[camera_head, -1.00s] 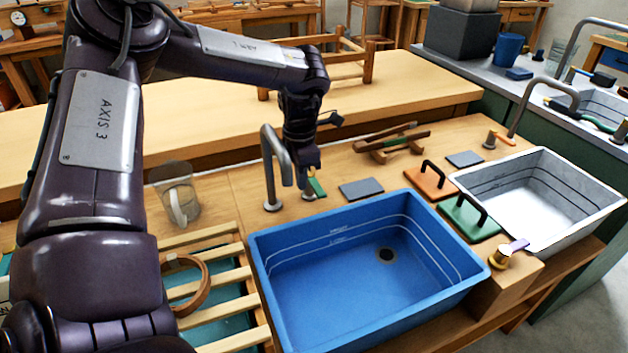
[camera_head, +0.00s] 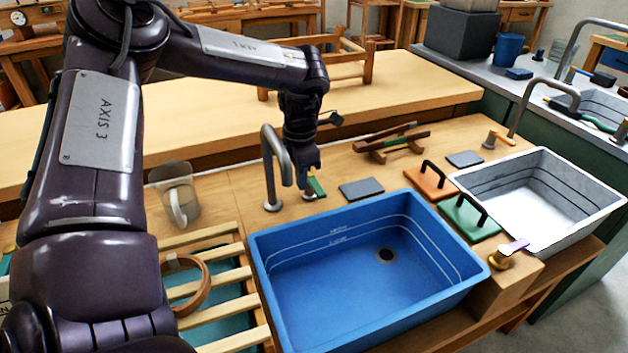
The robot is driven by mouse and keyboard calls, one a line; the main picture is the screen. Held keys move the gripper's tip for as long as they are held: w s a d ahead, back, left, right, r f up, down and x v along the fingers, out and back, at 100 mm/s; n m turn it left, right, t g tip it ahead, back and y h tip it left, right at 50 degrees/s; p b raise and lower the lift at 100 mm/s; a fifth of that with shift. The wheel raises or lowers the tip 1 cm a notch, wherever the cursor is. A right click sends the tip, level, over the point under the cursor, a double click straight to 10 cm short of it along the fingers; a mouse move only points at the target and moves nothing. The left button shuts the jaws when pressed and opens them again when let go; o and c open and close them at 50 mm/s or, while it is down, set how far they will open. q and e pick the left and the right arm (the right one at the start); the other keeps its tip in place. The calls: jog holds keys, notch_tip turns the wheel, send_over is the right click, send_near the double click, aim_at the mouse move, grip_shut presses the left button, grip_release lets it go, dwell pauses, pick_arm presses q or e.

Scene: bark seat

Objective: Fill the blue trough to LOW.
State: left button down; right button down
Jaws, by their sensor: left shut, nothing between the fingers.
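The blue trough (camera_head: 350,307) sits in the bench, with level lines and small lettering on its inner walls. Its dark drain hole (camera_head: 386,255) shows in the floor, and I cannot make out any water. A grey hooked spout (camera_head: 271,160) stands behind its back left corner. A green tap lever (camera_head: 317,187) is beside the spout. My left gripper (camera_head: 308,183) is shut and empty, pointing down right at the lever; whether it touches is unclear. My right gripper is not in view.
An orange plate (camera_head: 425,184) and a green plate (camera_head: 466,222), both with black handles, lie between the blue trough and a white trough (camera_head: 580,215). A clear jug (camera_head: 180,200) stands left of the spout. A slatted rack (camera_head: 225,278) borders the trough's left side.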

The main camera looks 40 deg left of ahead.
aim_at(313, 187)
pick_arm(q)
jog(key=shift+f, duration=0.15)
jog(key=shift+f+b, duration=1.15)
jog(key=shift+f, duration=0.45)
jog(key=shift+w+d+b, duration=0.25)
jog(key=shift+w+d, duration=0.1)
jog(key=shift+w, duration=0.3)
jog(key=shift+w+d+b, duration=0.2)
jog(key=shift+w+d, duration=0.1)
jog(key=shift+w, duration=0.35)
jog(key=shift+w+d, duration=0.25)
jog(key=shift+w, duration=0.3)
jog(key=shift+w+d, duration=0.2)
jog(key=shift+w, duration=0.35)
jog(key=shift+w+d+r, duration=0.1)
jog(key=shift+w+r, duration=0.05)
notch_tip(313, 187, up, 4)
jog(key=p, duration=0.3)
